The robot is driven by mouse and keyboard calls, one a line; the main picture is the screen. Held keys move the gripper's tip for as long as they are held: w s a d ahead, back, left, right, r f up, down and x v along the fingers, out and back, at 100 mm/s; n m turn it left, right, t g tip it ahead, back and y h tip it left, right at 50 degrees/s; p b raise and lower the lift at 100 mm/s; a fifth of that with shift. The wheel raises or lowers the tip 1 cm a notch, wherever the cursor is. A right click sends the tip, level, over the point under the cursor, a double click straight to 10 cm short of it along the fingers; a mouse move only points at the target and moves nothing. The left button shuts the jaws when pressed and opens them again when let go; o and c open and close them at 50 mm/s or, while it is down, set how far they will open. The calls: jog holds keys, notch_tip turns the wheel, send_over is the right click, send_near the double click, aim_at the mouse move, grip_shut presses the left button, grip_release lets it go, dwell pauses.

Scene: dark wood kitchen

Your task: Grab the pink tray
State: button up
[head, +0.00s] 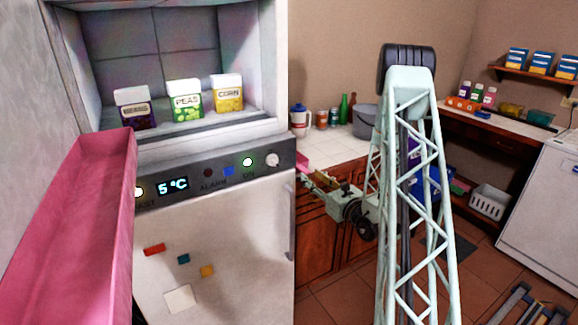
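The pink tray (68,235) is large in the near left of the head view. It is long with raised walls, stands slanted in front of the fridge's left side, and runs out of the picture at the bottom left. What supports it is out of view. My gripper (312,182) seems to be at the end of the pale green arm, just right of the fridge. It is well apart from the tray. It is small and partly hidden, so its fingers cannot be made out clearly.
The fridge (222,235) has an open upper compartment with PEAS (185,100), CORN (227,93) and a dark box (134,108). My pale green lattice link stands at centre right. Behind are a counter (335,146) with bottles and a white basket (488,202).

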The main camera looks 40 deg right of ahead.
aim_at(304, 169)
jog(key=shift+w+d, duration=0.1)
jog(key=shift+w, duration=0.8)
jog(key=shift+w+d+b, duration=0.15)
jog(key=shift+w+b, duration=0.2)
jog(key=shift+w, duration=0.95)
jog(key=shift+w+d+b, duration=0.15)
jog(key=shift+w+b, duration=0.2)
jog(key=shift+w, duration=0.9)
jog(key=shift+c, duration=0.5)
grip_shut()
jog(key=shift+s+r+p, duration=0.1)
jog(key=shift+r+p, duration=0.55)
jog(key=shift+r, duration=1.2)
jog(key=s+a+p, duration=0.1)
jog(key=s+a, duration=0.1)
jog(key=s, duration=0.5)
jog(key=s+a+r, duration=0.1)
jog(key=s, duration=0.7)
jog(key=shift+s+a+p, duration=0.2)
jog(key=shift+a+p, duration=0.15)
jog(key=shift+r, duration=0.1)
